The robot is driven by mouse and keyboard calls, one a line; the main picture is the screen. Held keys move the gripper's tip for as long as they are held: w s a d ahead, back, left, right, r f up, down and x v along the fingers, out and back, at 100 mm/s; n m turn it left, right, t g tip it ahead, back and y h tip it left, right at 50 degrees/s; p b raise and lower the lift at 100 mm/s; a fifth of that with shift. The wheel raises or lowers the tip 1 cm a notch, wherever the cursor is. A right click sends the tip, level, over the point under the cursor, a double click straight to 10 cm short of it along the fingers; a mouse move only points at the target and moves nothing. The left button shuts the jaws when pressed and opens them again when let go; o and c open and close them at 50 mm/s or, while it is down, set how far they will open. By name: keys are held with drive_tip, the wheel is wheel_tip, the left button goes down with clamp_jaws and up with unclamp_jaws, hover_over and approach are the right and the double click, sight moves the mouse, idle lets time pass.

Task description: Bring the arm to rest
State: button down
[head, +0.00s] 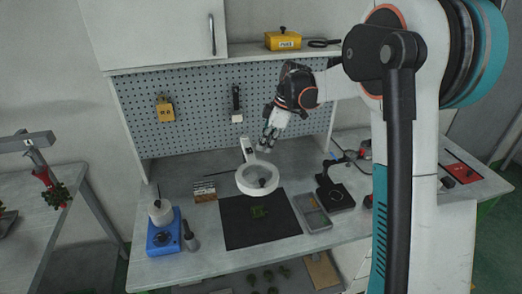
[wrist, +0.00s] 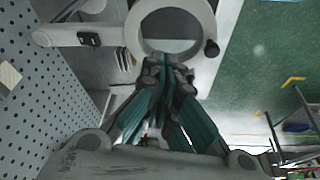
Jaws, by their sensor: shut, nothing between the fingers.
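My gripper (head: 266,145) is raised over the back of the workbench, in front of the pegboard. In the wrist view its teal and dark fingers (wrist: 165,65) are closed together, with nothing between them. My arm reaches in from the right of the head view and bends down at the wrist. A white ring-shaped magnifier lamp (head: 243,181) stands just below the gripper. Its ring (wrist: 212,25) also shows beyond the fingertips in the wrist view. The gripper appears apart from the lamp, though the exact gap is hard to tell.
A black mat (head: 235,232) with a small green piece (head: 259,211) lies on the bench. A blue heater (head: 163,236) with a pot stands left; a grey tray (head: 316,220) and a black stand (head: 336,199) are right. A yellow box (head: 283,41) sits on the upper shelf.

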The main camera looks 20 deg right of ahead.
drive_tip(key=s+a+r+m+t+h+b, duration=0.1)
drive_tip(key=s+r+m+t+b, duration=0.2)
drive_tip(key=s, duration=0.6)
drive_tip(key=s+a+r+m+h+b, duration=0.1)
drive_tip(key=s+a+r+m+b, duration=0.15)
drive_tip(key=s+m, duration=0.4)
drive_tip(key=s+f+m+t+b, duration=0.1)
drive_tip(key=s+f+m, duration=0.1)
drive_tip(key=s, duration=0.6)
drive_tip(key=s+f+m+t+h+b, duration=0.1)
drive_tip(key=s+f+m+t, duration=0.1)
drive_tip(key=s+f, duration=0.3)
drive_tip(key=s+m, duration=0.1)
drive_tip(key=s, duration=0.3)
drive_tip(key=shift+d+h+b, duration=0.3)
drive_tip(key=shift+b, duration=0.1)
drive_tip(key=shift+s, duration=0.1)
